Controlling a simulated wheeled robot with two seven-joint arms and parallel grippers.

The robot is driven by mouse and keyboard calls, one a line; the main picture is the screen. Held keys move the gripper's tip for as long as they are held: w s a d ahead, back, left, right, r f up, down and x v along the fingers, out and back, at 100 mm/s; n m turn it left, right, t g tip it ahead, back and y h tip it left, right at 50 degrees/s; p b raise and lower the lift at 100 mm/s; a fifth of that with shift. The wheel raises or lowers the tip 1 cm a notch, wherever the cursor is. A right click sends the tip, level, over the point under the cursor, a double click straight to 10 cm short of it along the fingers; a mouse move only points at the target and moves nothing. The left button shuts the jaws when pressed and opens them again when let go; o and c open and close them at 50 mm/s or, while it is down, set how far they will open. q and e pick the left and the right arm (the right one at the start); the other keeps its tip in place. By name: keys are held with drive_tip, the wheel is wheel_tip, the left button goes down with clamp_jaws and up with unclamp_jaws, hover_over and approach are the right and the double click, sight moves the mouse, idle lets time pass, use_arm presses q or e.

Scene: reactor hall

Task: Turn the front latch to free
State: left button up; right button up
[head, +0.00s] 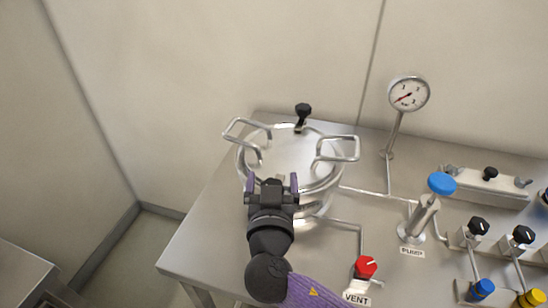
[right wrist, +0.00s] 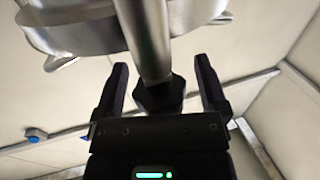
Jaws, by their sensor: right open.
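The steel vessel (head: 292,150) stands on the bench with its lid on and two wire handles raised. A rear latch with a black knob (head: 303,109) stands at the lid's back edge. My right gripper (head: 272,184) is at the vessel's front edge and hides the front latch in the head view. In the right wrist view, the front latch shows as a metal rod (right wrist: 145,38) ending in a black knob (right wrist: 160,95). The open fingers of my right gripper (right wrist: 162,72) stand on either side of it, with gaps visible. My left gripper is not in view.
Right of the vessel are a red vent knob (head: 366,267), a pump lever with a blue knob (head: 441,184), a pressure gauge (head: 409,94) and several valves. Pipes run along the steel bench (head: 205,235). The bench left of the vessel is clear. Walls stand close behind.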

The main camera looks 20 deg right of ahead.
drive_tip(key=shift+w, duration=0.15)
drive_tip(key=shift+c, duration=0.6)
clamp_jaws()
